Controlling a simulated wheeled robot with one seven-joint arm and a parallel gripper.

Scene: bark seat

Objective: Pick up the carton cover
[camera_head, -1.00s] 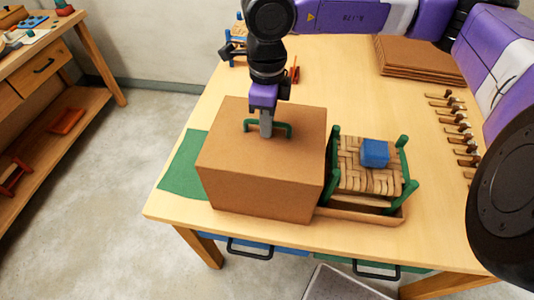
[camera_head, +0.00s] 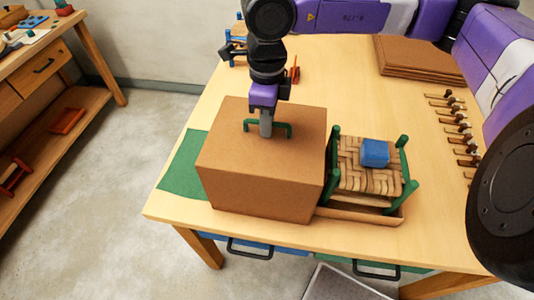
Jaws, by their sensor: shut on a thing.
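The carton cover (camera_head: 262,180) is a brown cardboard box shape with a green handle (camera_head: 284,127) on its top. It stands at the left front of the wooden table, partly over a green mat (camera_head: 184,172). My gripper (camera_head: 266,132) points straight down at the middle of the top and is shut on the green handle. The cover looks level, and I cannot tell whether its lower edge touches the table. What is under it is hidden.
Close on the right is a small woven seat (camera_head: 360,180) with green posts and a blue block (camera_head: 374,153) on it, in a low wooden tray (camera_head: 358,214). Cardboard sheets (camera_head: 415,64) lie at the back right. Several small mallet-like tools (camera_head: 460,134) line the right side.

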